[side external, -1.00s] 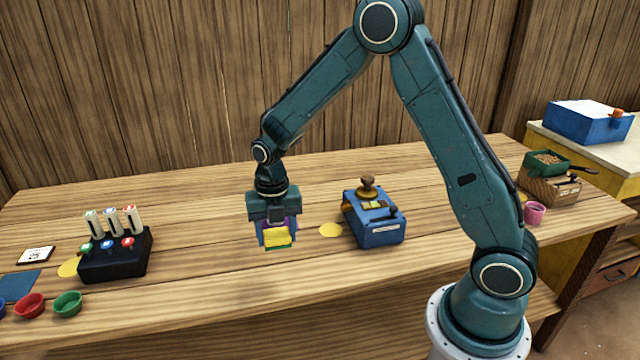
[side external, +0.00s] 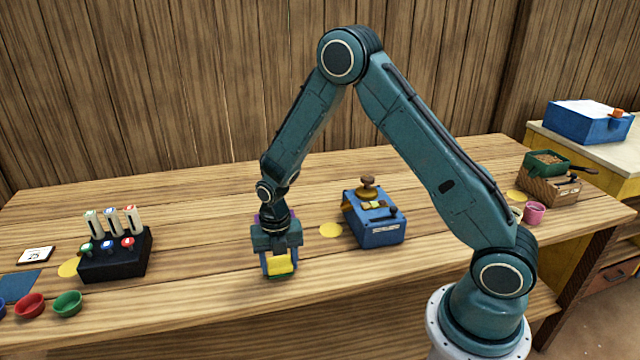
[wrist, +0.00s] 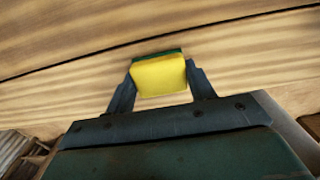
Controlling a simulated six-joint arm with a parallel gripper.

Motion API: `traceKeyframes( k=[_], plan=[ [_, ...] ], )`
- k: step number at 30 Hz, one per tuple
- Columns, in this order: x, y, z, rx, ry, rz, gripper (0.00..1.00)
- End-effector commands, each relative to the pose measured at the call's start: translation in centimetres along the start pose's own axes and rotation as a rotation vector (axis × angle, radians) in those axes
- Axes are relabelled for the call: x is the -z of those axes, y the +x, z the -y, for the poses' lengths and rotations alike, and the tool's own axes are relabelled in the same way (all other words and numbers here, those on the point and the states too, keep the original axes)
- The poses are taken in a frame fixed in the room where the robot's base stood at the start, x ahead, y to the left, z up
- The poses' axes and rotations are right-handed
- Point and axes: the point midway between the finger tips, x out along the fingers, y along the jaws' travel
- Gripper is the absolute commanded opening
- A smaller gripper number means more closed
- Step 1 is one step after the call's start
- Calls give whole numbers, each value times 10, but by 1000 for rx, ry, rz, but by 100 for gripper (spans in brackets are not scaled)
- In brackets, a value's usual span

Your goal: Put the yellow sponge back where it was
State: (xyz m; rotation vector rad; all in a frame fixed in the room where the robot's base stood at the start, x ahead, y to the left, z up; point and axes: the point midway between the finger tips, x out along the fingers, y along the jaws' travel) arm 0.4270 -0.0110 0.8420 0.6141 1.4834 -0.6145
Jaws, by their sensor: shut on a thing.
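The yellow sponge (side external: 281,265) has a green layer along one side. My gripper (side external: 279,266) is shut on it, low over the front part of the wooden table in the side view. In the wrist view the sponge (wrist: 160,76) sits between the two fingers of my gripper (wrist: 160,85), its green edge on the far side. I cannot tell whether the sponge touches the table. Something purple (side external: 262,219) shows partly behind my gripper; most of it is hidden.
A blue box (side external: 377,232) with a knob stands right of my gripper, beside a yellow disc (side external: 331,230). A black stand (side external: 115,259) is to the left, with red (side external: 30,305) and green (side external: 68,303) bowls in front. The table (side external: 200,285) between stand and gripper is clear.

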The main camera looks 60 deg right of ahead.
Motion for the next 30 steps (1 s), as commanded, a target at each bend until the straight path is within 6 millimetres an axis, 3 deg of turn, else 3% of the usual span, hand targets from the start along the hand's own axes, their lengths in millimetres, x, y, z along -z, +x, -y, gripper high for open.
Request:
traceKeyframes(
  k=[16,17,20,30],
  plan=[
    [0,10,0,-1,0,1,33],
    [0,10,0,-1,0,1,58],
    [0,10,0,-1,0,1,76],
    [0,9,0,-1,0,1,76]
  ],
)
